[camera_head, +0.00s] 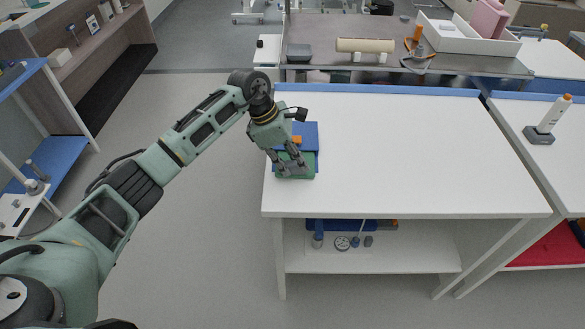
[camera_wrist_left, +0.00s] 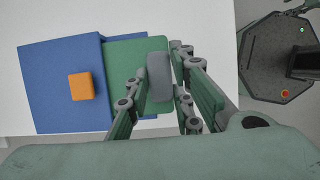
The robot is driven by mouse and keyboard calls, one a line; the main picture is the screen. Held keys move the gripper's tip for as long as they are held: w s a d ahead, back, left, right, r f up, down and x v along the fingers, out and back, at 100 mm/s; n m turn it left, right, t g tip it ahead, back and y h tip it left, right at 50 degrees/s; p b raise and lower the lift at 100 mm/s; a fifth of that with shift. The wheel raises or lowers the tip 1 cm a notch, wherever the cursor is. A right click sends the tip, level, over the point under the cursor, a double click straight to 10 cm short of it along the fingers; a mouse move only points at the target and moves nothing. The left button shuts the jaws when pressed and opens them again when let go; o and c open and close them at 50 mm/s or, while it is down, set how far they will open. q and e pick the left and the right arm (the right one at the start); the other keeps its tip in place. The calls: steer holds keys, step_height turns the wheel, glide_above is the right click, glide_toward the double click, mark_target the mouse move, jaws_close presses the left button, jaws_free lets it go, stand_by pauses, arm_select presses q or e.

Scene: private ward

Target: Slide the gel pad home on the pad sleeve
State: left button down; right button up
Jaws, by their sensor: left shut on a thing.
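The pad sleeve is a blue flat piece (camera_head: 309,130) at the left edge of the white table, with an orange block (camera_head: 296,139) on top. It also shows in the left wrist view (camera_wrist_left: 50,60). The gel pad appears to be the green slab (camera_head: 308,172) at the sleeve's near side. In the left wrist view the green slab (camera_wrist_left: 125,55) meets the sleeve's edge; how far it reaches inside is hidden. A grey upright grip (camera_wrist_left: 159,76) stands on the slab. My left gripper (camera_head: 292,164) is shut on this grip from above. My right gripper is out of view.
The white table top (camera_head: 400,145) is bare to the right of the sleeve. A lower shelf (camera_head: 370,260) holds a blue item and several small parts. Another white table (camera_head: 555,150) with a white-and-orange device stands at the right. A grey bench (camera_head: 400,65) stands behind.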

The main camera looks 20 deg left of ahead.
arm_select(q)
steer(key=shift+w+a+b, duration=0.25)
steer(key=shift+w+b, duration=0.55)
steer(key=shift+w, duration=0.1)
steer(key=shift+w+a+b, duration=0.25)
steer(key=shift+w+b, duration=0.5)
steer(key=shift+w, duration=0.1)
steer(key=c, duration=2)
jaws_free()
steer(key=shift+w, duration=0.1)
steer(key=o, duration=0.5)
steer(key=shift+o, duration=0.2)
steer(key=v, duration=1.2)
